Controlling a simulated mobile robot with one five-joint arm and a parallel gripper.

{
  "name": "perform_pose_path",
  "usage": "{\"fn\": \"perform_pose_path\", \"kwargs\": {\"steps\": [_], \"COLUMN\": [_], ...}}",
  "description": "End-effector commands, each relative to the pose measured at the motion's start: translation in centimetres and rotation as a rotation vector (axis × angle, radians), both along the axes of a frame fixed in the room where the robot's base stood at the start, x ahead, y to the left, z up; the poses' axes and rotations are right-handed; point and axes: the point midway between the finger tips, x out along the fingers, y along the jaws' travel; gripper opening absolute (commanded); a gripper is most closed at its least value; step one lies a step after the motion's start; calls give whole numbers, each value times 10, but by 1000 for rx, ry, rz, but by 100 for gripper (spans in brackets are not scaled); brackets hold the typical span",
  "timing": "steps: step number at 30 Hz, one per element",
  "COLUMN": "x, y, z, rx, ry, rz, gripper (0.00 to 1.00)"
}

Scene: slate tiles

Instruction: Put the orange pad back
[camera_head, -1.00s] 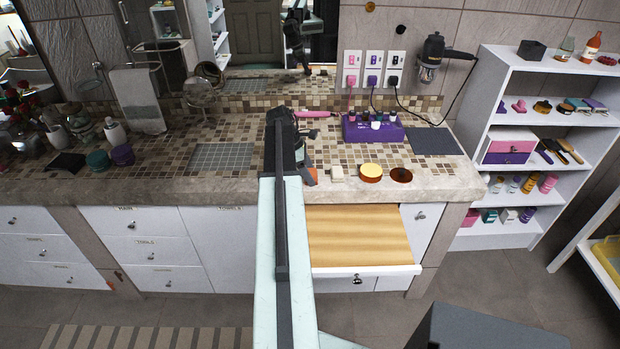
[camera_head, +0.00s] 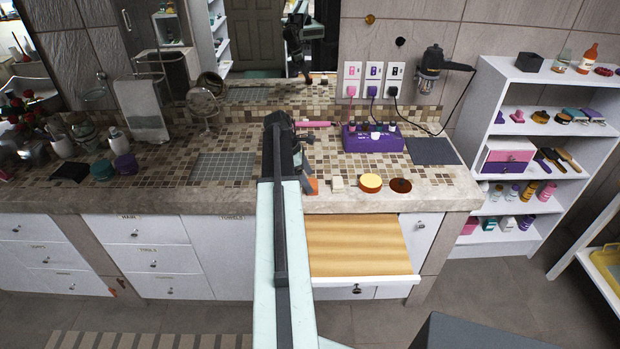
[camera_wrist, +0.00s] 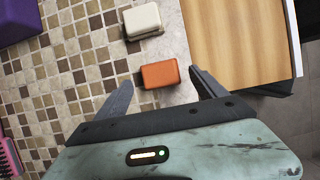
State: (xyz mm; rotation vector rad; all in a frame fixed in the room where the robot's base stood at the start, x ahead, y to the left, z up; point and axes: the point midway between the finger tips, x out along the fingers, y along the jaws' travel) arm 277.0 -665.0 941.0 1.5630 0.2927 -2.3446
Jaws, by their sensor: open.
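The orange pad (camera_wrist: 163,73) is a small rounded block on the counter's front border in the wrist view. My gripper (camera_wrist: 163,86) is open, with one finger on each side of the pad. I see no clear contact between fingers and pad. A cream block (camera_wrist: 142,19) lies just beyond it, close but apart. In the head view, my gripper (camera_head: 304,178) is over the counter's front edge and partly hidden by my arm. The orange pad (camera_head: 312,186) shows only in part beside it. The cream block (camera_head: 337,182) lies to its right.
A yellow-topped round item (camera_head: 371,182) and a dark amber disc (camera_head: 401,186) lie farther right. A purple socketed box (camera_head: 373,141) stands behind. A wooden pull-out board (camera_head: 358,247) juts out below the counter. A white shelf (camera_head: 497,95) with small items stands right.

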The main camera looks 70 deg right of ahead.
Motion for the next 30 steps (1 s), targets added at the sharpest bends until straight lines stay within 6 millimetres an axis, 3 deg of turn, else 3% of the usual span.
{"fn": "perform_pose_path", "kwargs": {"steps": [1,10,14,24,26,27,29,30], "x": [4,28,33,37,51,68,106,135], "y": [1,10,13,16,27,41,75,105], "z": [21,82,89,86,85,85,83,81], "rx": [0,-1,-1,-1,-8,-16,-31,-43], "ry": [0,0,0,-3,-14,-28,-62,-90], "rz": [1,0,-1,0,-1,-4,-14,-26], "gripper": [81,81,81,81,81,81,81,81]}}
